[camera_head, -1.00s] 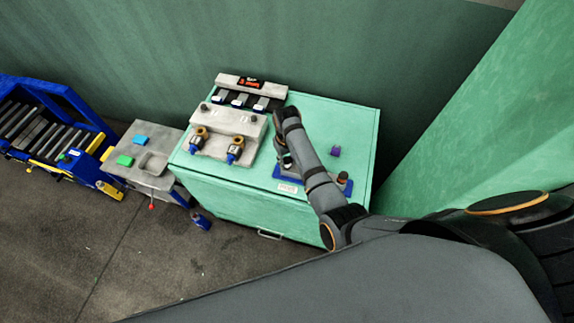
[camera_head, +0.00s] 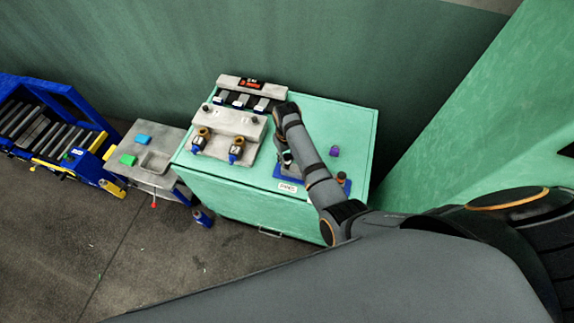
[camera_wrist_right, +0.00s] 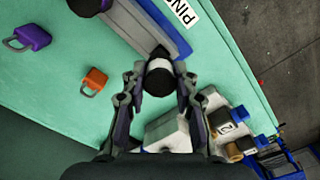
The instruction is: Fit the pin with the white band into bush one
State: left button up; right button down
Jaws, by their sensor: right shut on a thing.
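My right gripper (camera_wrist_right: 159,80) is shut on a dark pin with a white band (camera_wrist_right: 159,70), at the blue-edged pin tray (camera_wrist_right: 168,22). Whether the pin is clear of the tray cannot be told. In the head view my forearm largely hides the right gripper (camera_head: 288,162), over the blue tray (camera_head: 285,187). Two bushes stand in the grey fixture left of it: a left one (camera_head: 200,140) and a right one (camera_head: 236,150). In the wrist view the nearer bush (camera_wrist_right: 224,124) bears a 2; the left bush's number is unreadable. My left gripper is out of view.
A purple padlock (camera_head: 335,151) and an orange padlock (camera_wrist_right: 95,80) lie on the green cabinet top. A grey rack with a red display (camera_head: 252,83) stands behind the fixture. A side table (camera_head: 133,170) and roller conveyor (camera_head: 38,130) are farther left.

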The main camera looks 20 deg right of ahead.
aim_at(287, 156)
jog(key=shift+r+p, duration=0.5)
jog(key=shift+r, duration=0.2)
jog(key=shift+r, duration=2)
jog(key=w+r, duration=0.3)
jog(key=shift+w+a+r, duration=0.15)
jog(key=shift+w+r, duration=0.05)
jog(key=shift+r, duration=0.05)
